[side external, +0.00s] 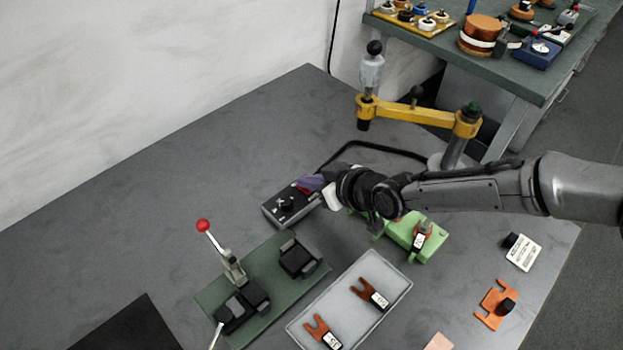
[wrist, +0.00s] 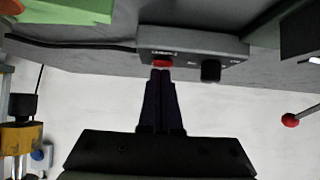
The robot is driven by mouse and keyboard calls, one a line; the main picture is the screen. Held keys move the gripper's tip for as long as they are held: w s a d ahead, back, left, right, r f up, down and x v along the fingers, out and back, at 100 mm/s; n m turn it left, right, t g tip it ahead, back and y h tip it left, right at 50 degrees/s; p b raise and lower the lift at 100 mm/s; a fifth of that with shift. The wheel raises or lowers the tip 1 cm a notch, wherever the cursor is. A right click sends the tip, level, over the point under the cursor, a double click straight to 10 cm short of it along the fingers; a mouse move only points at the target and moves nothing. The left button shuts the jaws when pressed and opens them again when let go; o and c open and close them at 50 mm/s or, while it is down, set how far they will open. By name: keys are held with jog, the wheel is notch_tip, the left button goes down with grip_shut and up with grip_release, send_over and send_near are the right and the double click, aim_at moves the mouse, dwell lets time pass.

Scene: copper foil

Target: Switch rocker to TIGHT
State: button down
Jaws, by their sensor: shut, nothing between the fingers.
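A grey control box with a black top (side external: 282,208) sits on the table in the side view, with a black knob (side external: 285,203) on it. In the wrist view the box (wrist: 225,45) is at the top centre, with a red rocker (wrist: 162,64) and the black knob (wrist: 210,71). My gripper (side external: 308,184) is shut and empty at the box. In the wrist view its fingertips (wrist: 161,74) are right at the red rocker; I cannot tell whether they touch. The fingers mostly hide the rocker in the side view, and its position is unreadable.
A green plate with a red-knobbed lever clamp (side external: 228,262) lies left of a white tray (side external: 398,290) holding copper forks. A green block (side external: 432,243) is right of the box. A yellow arm on a post (side external: 415,113) stands behind.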

jog(key=shift+w+a+r, duration=0.3)
jog(key=shift+w+a, duration=0.15)
jog(key=shift+w, duration=0.05)
dwell(0.5)
jog(key=v, duration=1.3)
jog(key=shift+s+d+r, duration=0.2)
jog(key=shift+s+d, duration=0.05)
